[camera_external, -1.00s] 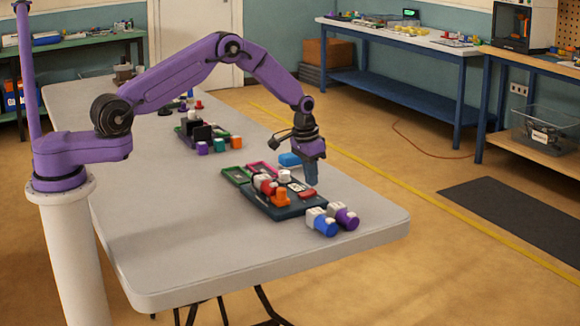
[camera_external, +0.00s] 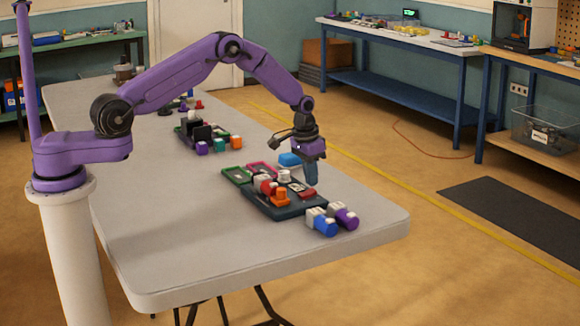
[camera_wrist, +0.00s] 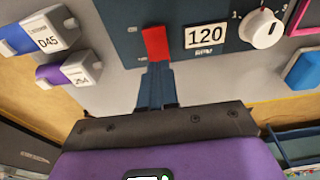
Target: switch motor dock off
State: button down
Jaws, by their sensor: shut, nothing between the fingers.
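The motor dock is a dark blue panel (camera_external: 290,213) near the table's right end. In the wrist view its panel (camera_wrist: 120,20) fills the top middle. A red switch (camera_wrist: 155,43) lies on it, with small labels at both ends that I cannot read. My gripper (camera_wrist: 157,68) is shut and empty, with its fingertips right at the switch's near end. I cannot tell whether they touch it. In the external view my gripper (camera_external: 311,183) points down just above the red switch (camera_external: 307,194). A "120" plate (camera_wrist: 205,35) and a white knob (camera_wrist: 262,30) are beside the switch.
A blue cylinder (camera_external: 322,225) and a purple cylinder (camera_external: 346,217) lie near the dock. Orange and red pieces (camera_external: 280,197) stand on the dock. A blue block (camera_external: 289,159), green tray (camera_external: 236,175) and pink tray (camera_external: 262,168) are behind it. The table's front is clear.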

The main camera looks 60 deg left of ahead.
aim_at(310, 191)
jog(key=shift+f, duration=0.9)
dwell(0.7)
jog(key=shift+r, duration=3.55)
jog(key=s+a+r+n, duration=0.2)
jog(key=s+a+r, duration=0.2)
jog(key=s, duration=0.3)
jog(key=s+a+r+n+g, duration=0.1)
jog(key=s+a+r+n, duration=0.1)
jog(key=s+a+r, duration=0.45)
jog(key=s+a+r+n, duration=0.2)
jog(key=s+r, duration=0.1)
jog(key=s, duration=0.6)
jog(key=s+d+r+n, duration=0.1)
jog(key=s+d+n, duration=0.2)
jog(key=s, duration=0.9)
jog(key=s+d+r+n, duration=0.1)
jog(key=s+d+n, duration=0.2)
jog(key=s, duration=1)
jog(key=shift+d+n+g, duration=0.3)
jog(key=shift+d, duration=0.85)
jog(key=shift+s+r, duration=0.1)
